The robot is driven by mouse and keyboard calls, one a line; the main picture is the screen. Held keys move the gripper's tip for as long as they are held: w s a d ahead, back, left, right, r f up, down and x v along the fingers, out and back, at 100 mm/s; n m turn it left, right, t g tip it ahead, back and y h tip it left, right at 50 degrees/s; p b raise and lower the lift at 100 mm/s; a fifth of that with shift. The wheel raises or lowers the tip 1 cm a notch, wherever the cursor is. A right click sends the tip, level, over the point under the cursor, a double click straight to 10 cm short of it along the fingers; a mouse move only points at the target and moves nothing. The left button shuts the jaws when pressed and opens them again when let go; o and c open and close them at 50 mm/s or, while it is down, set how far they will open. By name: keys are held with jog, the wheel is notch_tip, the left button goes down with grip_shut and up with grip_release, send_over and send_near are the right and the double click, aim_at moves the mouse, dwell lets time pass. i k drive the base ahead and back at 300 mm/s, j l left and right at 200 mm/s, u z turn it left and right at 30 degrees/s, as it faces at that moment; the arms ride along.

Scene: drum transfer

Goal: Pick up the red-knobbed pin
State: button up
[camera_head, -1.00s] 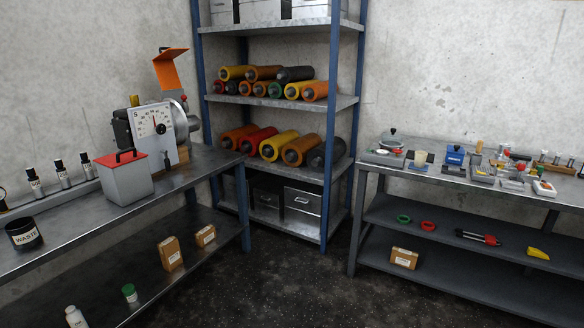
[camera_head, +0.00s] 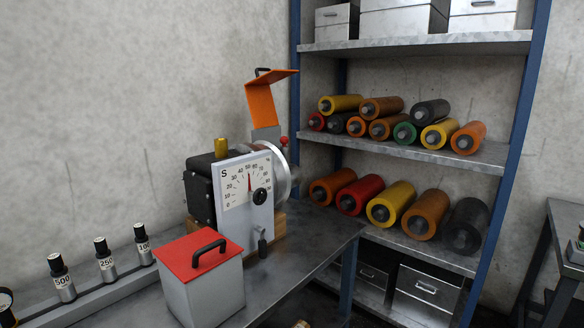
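A small red knob (camera_head: 284,141) shows at the upper right of the dial machine (camera_head: 232,192), just above its round metal drum (camera_head: 275,165). It looks like the head of the red-knobbed pin, but it is small and I cannot make out its shaft. The machine stands on the left bench and has a white dial plate marked S, a black knob and a brass-coloured cap. An orange flap (camera_head: 262,103) stands raised above the machine. My gripper is not in view.
A grey box with a red lid (camera_head: 200,275) stands in front of the machine on the metal bench (camera_head: 310,265). Labelled cylinders (camera_head: 105,262) line the left. A blue-posted shelf (camera_head: 420,145) with coloured rollers stands behind right. Another bench edge (camera_head: 565,225) shows far right.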

aim_at(283, 141)
jog(key=i+j+u, duration=0.1)
jog(key=i, duration=0.3)
jog(key=i+j+u, duration=0.1)
jog(key=i+j, duration=0.15)
jog(key=i, duration=0.2)
jog(key=i+j+u, duration=0.1)
jog(key=i, duration=0.3)
